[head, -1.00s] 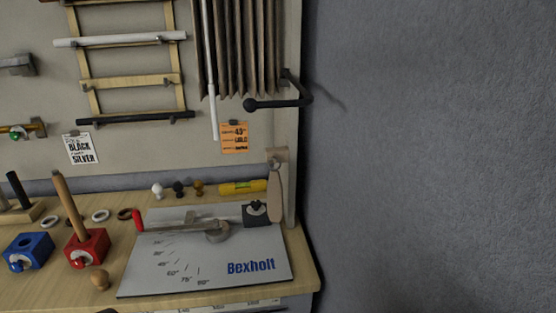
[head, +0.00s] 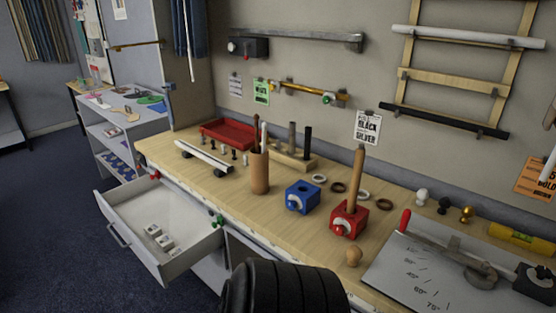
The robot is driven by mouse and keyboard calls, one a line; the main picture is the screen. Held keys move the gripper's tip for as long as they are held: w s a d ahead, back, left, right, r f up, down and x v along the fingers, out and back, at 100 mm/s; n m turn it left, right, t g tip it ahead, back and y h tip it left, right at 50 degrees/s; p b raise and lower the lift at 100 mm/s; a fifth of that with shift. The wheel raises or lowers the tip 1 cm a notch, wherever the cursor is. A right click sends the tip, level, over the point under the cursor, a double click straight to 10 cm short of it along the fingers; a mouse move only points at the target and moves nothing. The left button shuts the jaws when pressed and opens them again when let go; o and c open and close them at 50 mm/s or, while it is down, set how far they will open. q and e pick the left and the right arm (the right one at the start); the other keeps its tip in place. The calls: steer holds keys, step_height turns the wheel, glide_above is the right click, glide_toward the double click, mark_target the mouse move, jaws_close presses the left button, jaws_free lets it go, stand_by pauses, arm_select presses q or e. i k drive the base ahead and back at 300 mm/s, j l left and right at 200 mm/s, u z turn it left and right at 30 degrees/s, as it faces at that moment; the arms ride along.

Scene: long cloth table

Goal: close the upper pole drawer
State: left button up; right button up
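A white drawer (head: 150,226) under the left part of the workbench (head: 225,192) stands pulled out, with its handle (head: 117,235) toward the lower left. Several small white blocks (head: 160,238) lie inside it. I cannot tell from any marking whether it is the upper pole drawer. A black ribbed part of my arm stands at the bottom middle, to the right of the drawer and apart from it. No fingers of either gripper show.
On the bench are a red tray (head: 228,133), a wooden cup with sticks (head: 260,171), a blue block (head: 302,197), a red block with a pole (head: 349,219) and a grey angle board (head: 425,270). A shelf unit (head: 120,135) stands behind left. Carpet left of the drawer is clear.

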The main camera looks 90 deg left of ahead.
mark_target(130, 207)
steer(key=u, duration=2)
